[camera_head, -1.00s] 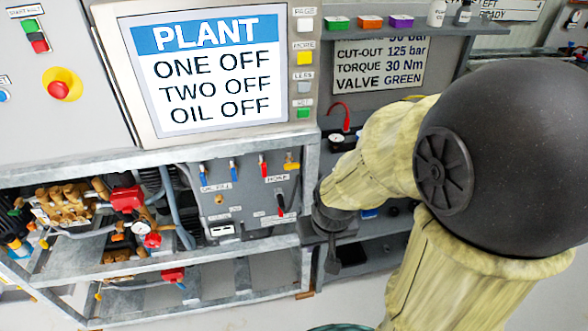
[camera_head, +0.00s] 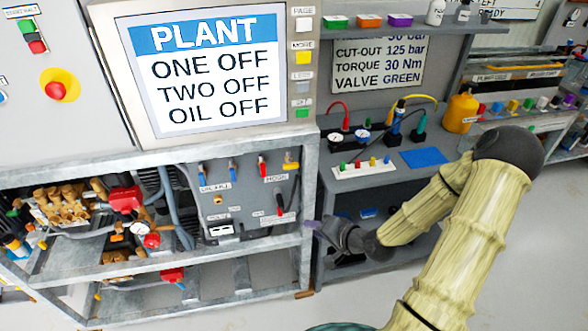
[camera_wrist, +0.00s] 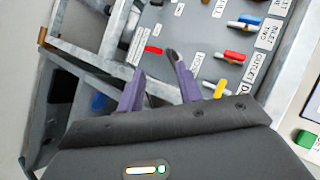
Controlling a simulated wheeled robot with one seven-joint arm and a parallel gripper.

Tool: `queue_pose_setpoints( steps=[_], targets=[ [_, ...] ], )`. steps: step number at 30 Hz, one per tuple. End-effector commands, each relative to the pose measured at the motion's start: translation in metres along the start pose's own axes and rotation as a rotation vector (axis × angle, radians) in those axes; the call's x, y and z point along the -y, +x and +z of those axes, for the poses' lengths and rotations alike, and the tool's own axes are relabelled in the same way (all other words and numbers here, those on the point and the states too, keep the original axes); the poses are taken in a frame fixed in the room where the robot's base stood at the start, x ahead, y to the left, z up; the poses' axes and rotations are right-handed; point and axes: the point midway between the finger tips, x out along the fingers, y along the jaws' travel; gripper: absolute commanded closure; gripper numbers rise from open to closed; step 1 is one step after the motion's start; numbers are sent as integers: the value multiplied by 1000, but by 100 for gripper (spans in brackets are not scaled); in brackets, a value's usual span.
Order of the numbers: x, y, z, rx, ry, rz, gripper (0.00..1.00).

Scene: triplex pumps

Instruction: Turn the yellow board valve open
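The yellow board valve (camera_head: 291,166) is at the upper right of the grey valve board (camera_head: 240,200). Its short handle lies sideways, crosswise to the upright blue and red handles beside it. In the wrist view the yellow handle (camera_wrist: 221,88) is just right of my right finger, apart from it. My gripper (camera_head: 316,226) is at the right edge of the frame around the board, below and right of the yellow valve. In the wrist view my gripper (camera_wrist: 160,68) has its two purple fingers spread, with no object held. The fingers point towards the board.
Blue handles (camera_head: 232,170) and a red handle (camera_head: 263,166) sit left of the yellow valve. A lower red and black lever (camera_head: 280,204) is near my gripper. The metal frame post (camera_head: 309,190) borders the board. The plant screen (camera_head: 210,70) is above.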

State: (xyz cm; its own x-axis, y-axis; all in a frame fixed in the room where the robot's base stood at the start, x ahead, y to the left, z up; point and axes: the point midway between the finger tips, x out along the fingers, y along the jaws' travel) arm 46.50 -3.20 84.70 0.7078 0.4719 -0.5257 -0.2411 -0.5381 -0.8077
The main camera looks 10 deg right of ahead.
Motion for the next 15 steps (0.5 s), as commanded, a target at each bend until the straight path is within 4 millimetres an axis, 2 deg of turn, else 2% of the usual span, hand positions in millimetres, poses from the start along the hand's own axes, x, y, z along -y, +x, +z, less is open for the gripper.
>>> queue_pose_setpoints(
  steps=[3,9,15],
  targets=[
    [13,-9,-22,-114,172,-211,65],
    [33,-35,-57,-255,343,-473,65],
    [37,-42,-63,-280,369,-523,65]
  ],
)
